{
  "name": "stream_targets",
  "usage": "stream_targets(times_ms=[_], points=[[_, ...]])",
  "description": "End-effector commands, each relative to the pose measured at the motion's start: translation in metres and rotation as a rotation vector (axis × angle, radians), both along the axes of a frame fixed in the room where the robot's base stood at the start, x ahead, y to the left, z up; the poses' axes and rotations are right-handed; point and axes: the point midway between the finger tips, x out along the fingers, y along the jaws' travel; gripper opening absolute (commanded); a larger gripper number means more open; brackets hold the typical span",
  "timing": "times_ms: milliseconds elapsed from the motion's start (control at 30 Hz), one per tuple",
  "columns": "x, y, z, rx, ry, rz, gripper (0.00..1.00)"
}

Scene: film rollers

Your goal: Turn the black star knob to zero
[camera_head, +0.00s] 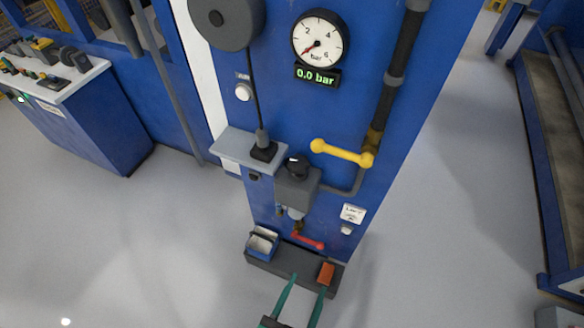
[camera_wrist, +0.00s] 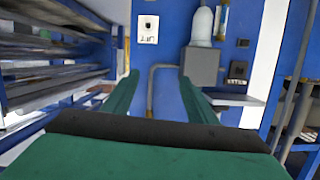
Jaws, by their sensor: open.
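The black knob (camera_head: 298,167) sits on top of a grey regulator box (camera_head: 296,188) on the blue panel. Its star shape is too small to make out. The round gauge (camera_head: 320,39) has its red needle at the low end, and the display (camera_head: 317,76) below reads 0.0 bar. My gripper (camera_head: 309,284) is open and empty, its green fingers well below and in front of the knob, apart from it. The wrist view looks upside down; there the grey box (camera_wrist: 201,65) is ahead, beyond my fingers (camera_wrist: 156,82), and I cannot make out the knob.
A yellow lever (camera_head: 342,153) juts out right of the knob. A grey shelf (camera_head: 232,150) with a black cable-hung tool (camera_head: 263,151) is at its left. Below are a red lever (camera_head: 309,241) and a dark ledge (camera_head: 285,268) holding a blue bin (camera_head: 261,243) and an orange block (camera_head: 326,273).

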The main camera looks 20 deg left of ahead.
Motion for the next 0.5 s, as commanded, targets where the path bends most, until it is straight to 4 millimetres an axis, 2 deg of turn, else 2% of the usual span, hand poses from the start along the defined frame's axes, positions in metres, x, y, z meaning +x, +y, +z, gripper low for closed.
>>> stream_targets(times_ms=[33,200,333,500], points=[[0.025,0.01,0.006,0.016,-0.022,0.002,0.52],[0.094,0.049,0.034,0.026,-0.088,0.084,0.52],[0.134,0.073,0.062,0.002,-0.154,0.169,0.52],[0.161,0.092,0.089,-0.04,-0.218,0.252,0.52]])
